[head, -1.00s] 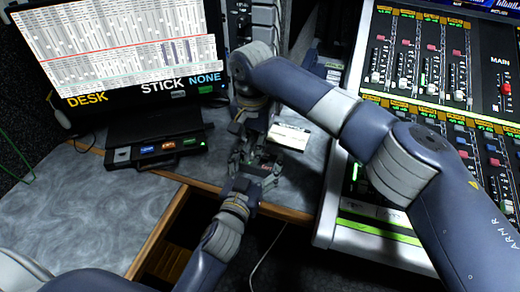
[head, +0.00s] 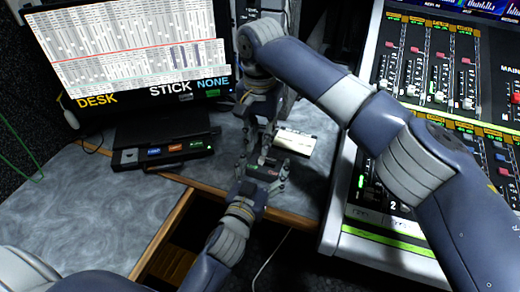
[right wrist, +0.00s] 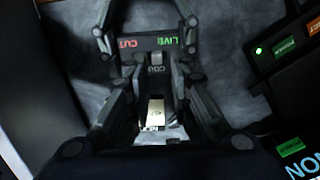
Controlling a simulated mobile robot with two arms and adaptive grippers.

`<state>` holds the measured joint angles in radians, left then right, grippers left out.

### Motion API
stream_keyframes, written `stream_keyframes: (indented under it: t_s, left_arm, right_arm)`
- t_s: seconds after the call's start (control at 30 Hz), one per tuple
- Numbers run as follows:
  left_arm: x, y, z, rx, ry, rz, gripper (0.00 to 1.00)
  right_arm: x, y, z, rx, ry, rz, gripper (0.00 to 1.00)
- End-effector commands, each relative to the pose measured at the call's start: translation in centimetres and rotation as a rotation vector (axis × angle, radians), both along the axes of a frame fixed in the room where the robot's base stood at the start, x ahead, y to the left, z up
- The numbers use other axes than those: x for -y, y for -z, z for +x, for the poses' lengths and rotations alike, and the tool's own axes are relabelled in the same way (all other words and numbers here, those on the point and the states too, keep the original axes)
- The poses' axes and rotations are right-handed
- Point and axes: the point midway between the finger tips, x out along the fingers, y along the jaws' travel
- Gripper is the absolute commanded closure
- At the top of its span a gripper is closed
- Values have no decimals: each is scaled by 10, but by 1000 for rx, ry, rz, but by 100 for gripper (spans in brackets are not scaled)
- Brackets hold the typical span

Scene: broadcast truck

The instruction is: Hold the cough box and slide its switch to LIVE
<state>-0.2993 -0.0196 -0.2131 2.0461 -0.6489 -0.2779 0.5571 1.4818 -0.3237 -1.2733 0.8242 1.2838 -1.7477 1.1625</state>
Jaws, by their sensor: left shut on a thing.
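The cough box (head: 264,173) is a small dark box held just above the front of the desk. In the right wrist view it shows a dark face (right wrist: 152,42) with a red CUT and a green LIVE label, upside down. My left gripper (head: 262,182) is shut on the box, its fingers on either side. My right gripper (head: 260,157) points down at the box from above. In the right wrist view its fingertips (right wrist: 157,72) are close together beside a small grey part below the labels. The switch's position and the fingertips' contact with it are unclear.
A monitor (head: 130,50) stands at the back left, with a dark button unit (head: 163,153) before it. A pale card-like item (head: 295,142) lies right of my right gripper. The mixing console (head: 350,200) bounds the right. Bare desk (head: 80,205) lies at left.

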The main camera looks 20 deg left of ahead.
Motion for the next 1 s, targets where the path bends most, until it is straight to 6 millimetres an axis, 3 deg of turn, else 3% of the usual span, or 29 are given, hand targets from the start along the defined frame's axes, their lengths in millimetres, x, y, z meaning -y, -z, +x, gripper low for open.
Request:
stream_keyframes:
  t_s: [0.1,0.3,0.5,0.83,0.87,0.93,1.0]
  left_arm:
    - [0,1,0,-1,-1,0,52]
    - [-1,1,0,-1,-1,0,52]
    - [-1,0,0,-1,-1,0,52]
    - [-1,0,0,-1,-1,0,52]
    - [-1,0,0,-1,-1,0,19]
    - [-1,0,0,-1,-1,0,3]
    - [0,0,0,-1,-1,0,2]
  right_arm:
    - [-1,-27,0,2,-1,3,80]
    - [-1,-57,0,1,0,1,80]
    - [0,-68,0,0,0,1,80]
    - [0,-68,0,0,0,1,80]
    - [0,-68,0,0,0,1,80]
    - [0,-68,0,0,0,1,80]
    - [0,-68,0,0,0,1,80]
